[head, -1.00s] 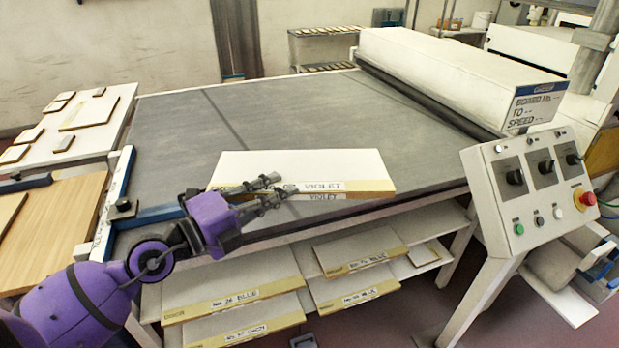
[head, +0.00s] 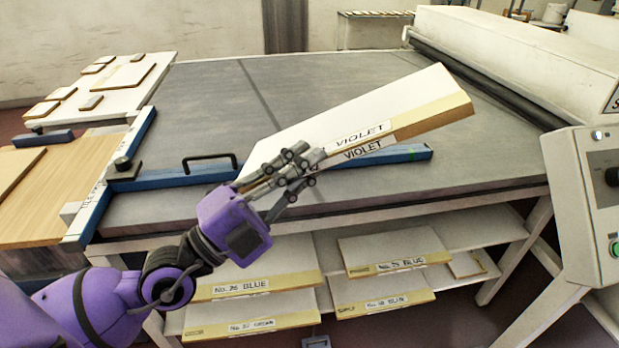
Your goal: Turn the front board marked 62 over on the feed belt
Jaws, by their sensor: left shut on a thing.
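My left gripper (head: 290,172) is shut on the near left edge of a white-faced board (head: 350,112) with a tan edge. The board is tilted, its right end higher in the picture, and seems held above the grey feed belt (head: 200,95). Two labels reading VIOLET show along its near side. The fingers cover the part left of the word, so I cannot read a number. The board's underside is hidden. My right gripper is not in view.
A blue bar with a black handle (head: 208,157) lies across the belt's near part, behind the gripper and board. Several labelled boards (head: 395,250) lie on shelves below. The control box (head: 590,190) stands at right. The belt's far left is clear.

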